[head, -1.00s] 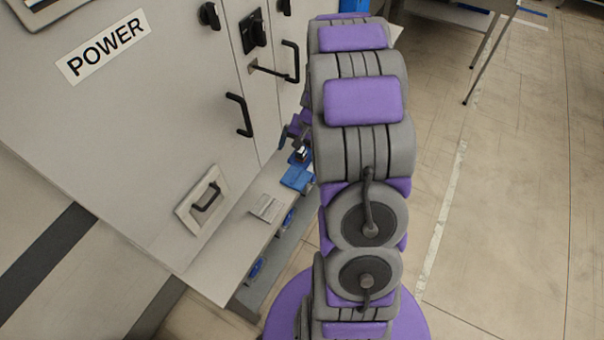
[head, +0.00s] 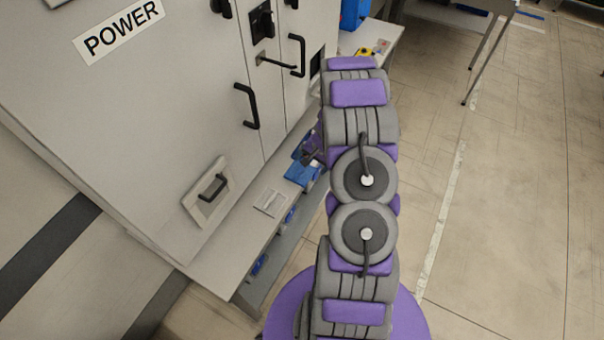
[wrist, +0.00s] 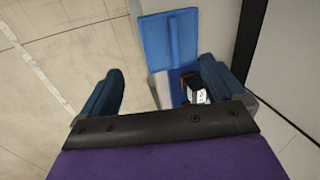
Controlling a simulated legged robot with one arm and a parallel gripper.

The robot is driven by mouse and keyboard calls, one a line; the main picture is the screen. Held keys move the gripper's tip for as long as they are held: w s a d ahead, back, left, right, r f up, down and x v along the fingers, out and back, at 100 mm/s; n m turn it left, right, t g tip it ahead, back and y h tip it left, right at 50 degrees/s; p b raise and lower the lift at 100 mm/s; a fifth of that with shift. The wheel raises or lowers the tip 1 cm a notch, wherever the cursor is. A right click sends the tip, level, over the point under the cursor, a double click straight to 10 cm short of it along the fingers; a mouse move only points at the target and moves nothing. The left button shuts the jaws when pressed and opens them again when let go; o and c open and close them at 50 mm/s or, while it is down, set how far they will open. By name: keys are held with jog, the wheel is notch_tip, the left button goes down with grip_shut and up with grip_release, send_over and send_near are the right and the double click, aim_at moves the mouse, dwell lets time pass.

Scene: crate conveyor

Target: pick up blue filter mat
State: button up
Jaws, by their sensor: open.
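A flat blue piece with a raised border, which looks like the blue filter mat (wrist: 168,38), lies ahead of my gripper (wrist: 160,66) in the wrist view. In the head view a blue patch (head: 301,173) on the ledge below the cabinet seems to be the same mat. My gripper (head: 311,148) is close above it there, partly hidden by my arm.
A blue surface (wrist: 174,88) with a black and white item (wrist: 198,94) lies by the right finger. The grey POWER cabinet (head: 150,120) with handles rises on the left. A ledge (head: 240,240) runs along its foot.

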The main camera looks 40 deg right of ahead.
aim_at(305, 173)
jog(key=shift+w+a+f, duration=0.2)
jog(key=shift+a+f, duration=0.25)
jog(key=shift+a, duration=0.2)
jog(key=shift+w+a+f, duration=0.2)
jog(key=shift+a+f, duration=0.25)
jog(key=shift+a, duration=0.15)
jog(key=d+f, duration=0.1)
jog(key=d+f+b, duration=0.1)
jog(key=f, duration=0.1)
jog(key=w+d+f, duration=0.1)
jog(key=d+f, duration=0.1)
jog(key=shift+w+f, duration=0.1)
jog(key=shift+f, duration=0.05)
jog(key=a, duration=0.4)
jog(key=shift+w+a+b, duration=0.1)
jog(key=shift+w+b, duration=0.2)
jog(key=shift+b, duration=0.05)
jog(key=d, duration=0.3)
jog(key=shift+s+d+f, duration=0.1)
jog(key=shift+s+f, duration=0.05)
jog(key=shift+f, duration=0.25)
jog(key=c, duration=0.6)
jog(key=shift+a, duration=0.5)
jog(key=c, duration=0.3)
jog(key=shift+a+r, duration=0.15)
jog(key=shift+a, duration=0.5)
jog(key=shift+c, duration=1.2)
jog(key=shift+d, duration=0.55)
jog(key=shift+c, duration=0.5)
